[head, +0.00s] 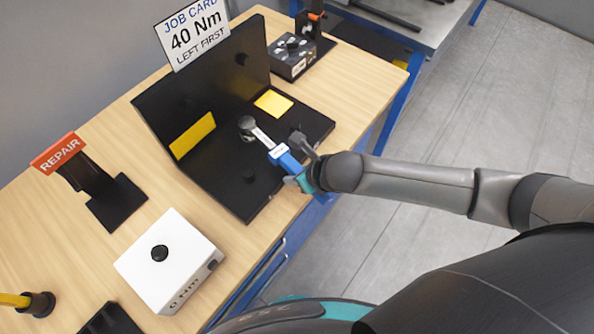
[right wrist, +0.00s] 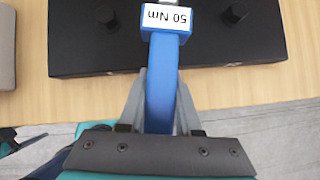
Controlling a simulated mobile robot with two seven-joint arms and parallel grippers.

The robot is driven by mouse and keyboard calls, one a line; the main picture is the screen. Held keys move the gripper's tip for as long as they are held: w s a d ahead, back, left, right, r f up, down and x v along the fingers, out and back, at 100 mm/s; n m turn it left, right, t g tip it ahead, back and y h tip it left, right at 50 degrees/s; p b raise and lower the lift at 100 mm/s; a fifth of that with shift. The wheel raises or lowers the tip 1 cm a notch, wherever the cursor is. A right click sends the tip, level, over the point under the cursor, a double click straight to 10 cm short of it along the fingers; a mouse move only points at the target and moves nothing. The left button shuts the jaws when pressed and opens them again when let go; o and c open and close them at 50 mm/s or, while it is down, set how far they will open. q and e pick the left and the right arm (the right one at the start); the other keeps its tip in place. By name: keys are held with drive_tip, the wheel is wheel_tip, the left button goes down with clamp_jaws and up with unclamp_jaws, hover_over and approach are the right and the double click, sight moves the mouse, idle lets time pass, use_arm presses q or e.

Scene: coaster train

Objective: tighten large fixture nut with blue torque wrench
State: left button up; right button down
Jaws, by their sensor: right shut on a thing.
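The blue torque wrench (head: 286,159) is in my right gripper (head: 303,174), whose fingers are shut around its blue handle (right wrist: 162,80). A white label on it reads 50 Nm, upside down in the right wrist view. Its round grey head (head: 247,125) is over the base of the black fixture (head: 225,165), near the upright wall. Whether it sits on a nut or hovers above one cannot be told. A dark nut-like knob (head: 249,175) stands on the fixture base to the left. Two dark knobs also show in the right wrist view (right wrist: 235,14). My left gripper is not in view.
A job card (head: 192,36) reads 40 Nm, left first. A white box (head: 185,248) with a black knob, a REPAIR sign (head: 59,153), a yellow-handled tool (head: 14,299) and a dark control box (head: 291,58) stand on the wooden table (head: 60,240).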

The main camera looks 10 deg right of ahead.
sight(288, 167)
drive_tip(key=shift+s+a+f+m+h+p, duration=0.15)
drive_tip(key=shift+s+a+m+h+p, duration=0.15)
drive_tip(key=shift+s+a+m+p, duration=0.15)
idle(0.6)
idle(0.4)
drive_tip(key=shift+w+a+r+p, duration=0.1)
drive_tip(key=shift+w+r+p, duration=0.1)
drive_tip(key=shift+r+p, duration=0.75)
drive_tip(key=shift+w+r+p, duration=0.1)
drive_tip(key=shift+r+p, duration=1.5)
drive_tip(key=shift+p, duration=0.15)
drive_tip(key=shift+a, duration=0.1)
